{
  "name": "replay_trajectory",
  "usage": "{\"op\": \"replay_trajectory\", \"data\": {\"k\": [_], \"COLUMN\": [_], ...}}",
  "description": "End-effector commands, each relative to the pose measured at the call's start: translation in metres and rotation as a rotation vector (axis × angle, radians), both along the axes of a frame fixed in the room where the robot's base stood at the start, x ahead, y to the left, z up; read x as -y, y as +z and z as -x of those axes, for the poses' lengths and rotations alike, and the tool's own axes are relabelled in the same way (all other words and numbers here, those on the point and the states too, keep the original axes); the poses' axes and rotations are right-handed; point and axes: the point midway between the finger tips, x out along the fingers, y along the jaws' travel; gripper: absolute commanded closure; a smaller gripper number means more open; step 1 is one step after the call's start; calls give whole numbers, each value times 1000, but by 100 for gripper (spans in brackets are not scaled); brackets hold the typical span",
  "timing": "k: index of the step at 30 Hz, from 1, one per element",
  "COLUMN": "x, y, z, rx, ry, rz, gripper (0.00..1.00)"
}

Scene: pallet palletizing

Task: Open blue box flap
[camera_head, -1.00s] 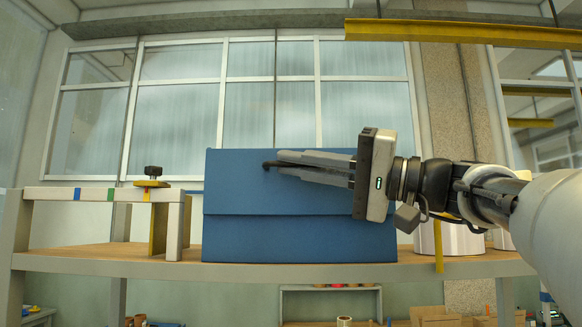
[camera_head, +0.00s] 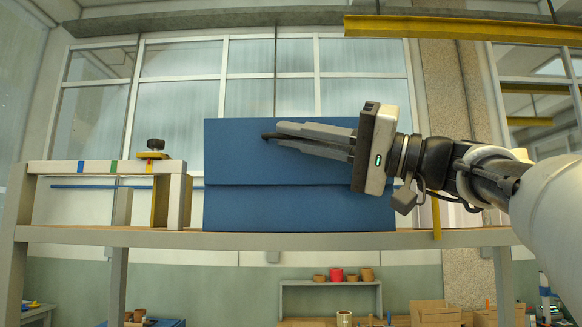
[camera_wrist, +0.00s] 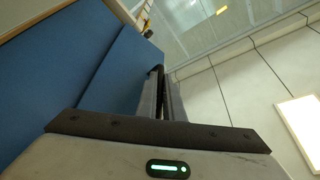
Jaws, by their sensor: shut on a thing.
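The blue box (camera_head: 290,210) stands on the raised shelf. Its flap (camera_head: 235,160) is the upper blue panel, with a straight seam below it across the front. My gripper (camera_head: 275,135) reaches in from the right, with its fingers shut on a small dark handle at the flap. The fingertips hide most of the handle. In the wrist view, the blue box (camera_wrist: 40,80) fills the left side and my gripper (camera_wrist: 160,75) meets the dark handle beside the blue panel edge. I cannot tell whether the flap stands away from the box.
The shelf (camera_head: 100,237) runs under the box. A pale stand (camera_head: 100,167) with coloured marks and a yellow clamp (camera_head: 152,152) sit left of the box. A yellow beam (camera_head: 460,32) hangs above my arm. A lower shelf with small pots (camera_head: 330,283) is behind.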

Motion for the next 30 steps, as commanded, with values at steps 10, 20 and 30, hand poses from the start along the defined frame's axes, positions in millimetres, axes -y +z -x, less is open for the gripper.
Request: {"op": "replay_trajectory", "data": {"k": [10,20,30], "x": [0,0,-1], "y": [-32,-54,-74], "z": [18,29,33], "rx": [327,639,850], "ry": [1,0,0], "rz": [11,22,29], "gripper": [100,100,100]}}
